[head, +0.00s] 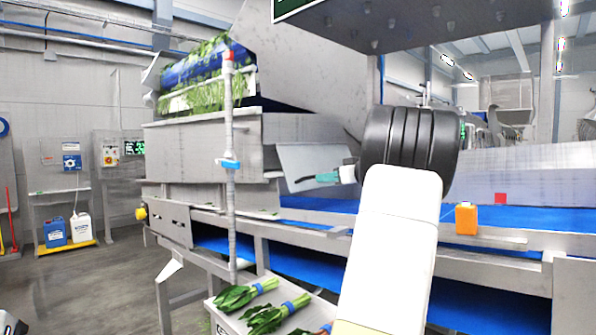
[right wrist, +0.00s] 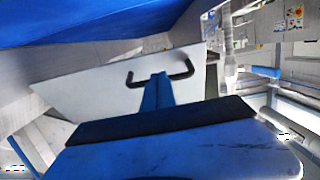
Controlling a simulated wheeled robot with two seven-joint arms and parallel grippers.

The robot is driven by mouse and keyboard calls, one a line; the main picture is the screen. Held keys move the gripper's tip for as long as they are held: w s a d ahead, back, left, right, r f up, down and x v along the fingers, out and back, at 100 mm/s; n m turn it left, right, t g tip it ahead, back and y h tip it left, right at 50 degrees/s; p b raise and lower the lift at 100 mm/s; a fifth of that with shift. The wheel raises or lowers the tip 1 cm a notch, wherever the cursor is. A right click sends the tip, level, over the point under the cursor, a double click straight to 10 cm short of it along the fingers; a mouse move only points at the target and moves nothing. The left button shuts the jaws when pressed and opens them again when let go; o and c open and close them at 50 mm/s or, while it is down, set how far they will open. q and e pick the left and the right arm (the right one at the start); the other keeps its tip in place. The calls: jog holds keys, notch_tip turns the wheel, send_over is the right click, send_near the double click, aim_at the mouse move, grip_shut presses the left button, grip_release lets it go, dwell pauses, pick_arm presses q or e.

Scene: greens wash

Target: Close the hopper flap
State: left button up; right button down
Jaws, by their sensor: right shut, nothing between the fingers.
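The hopper flap (head: 305,160) is a pale grey panel at the side of the big metal hopper (head: 205,145). It stands out at a slant from the hopper wall in the head view. In the right wrist view the flap (right wrist: 105,90) fills the middle, with a black bracket-shaped handle (right wrist: 160,74) on its face. My right gripper (head: 318,178) has its blue fingers shut and empty, in front of the flap. In the right wrist view the right gripper (right wrist: 158,80) points at the handle, its tips overlapping it; I cannot tell whether they touch.
A blue conveyor belt (head: 520,217) runs below and to the right, with an orange block (head: 466,219) on its edge. A post (head: 230,190) stands left of the flap. Bundled greens (head: 245,293) lie on a tray at the front. An overhead metal housing (head: 400,25) hangs above.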

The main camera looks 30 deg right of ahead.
aim_at(310, 187)
jog(key=shift+w+a+f, duration=0.25)
jog(key=shift+w+f, duration=0.55)
jog(key=shift+w+a+f, duration=0.25)
jog(key=shift+w+f, duration=0.55)
jog(key=shift+s, duration=0.1)
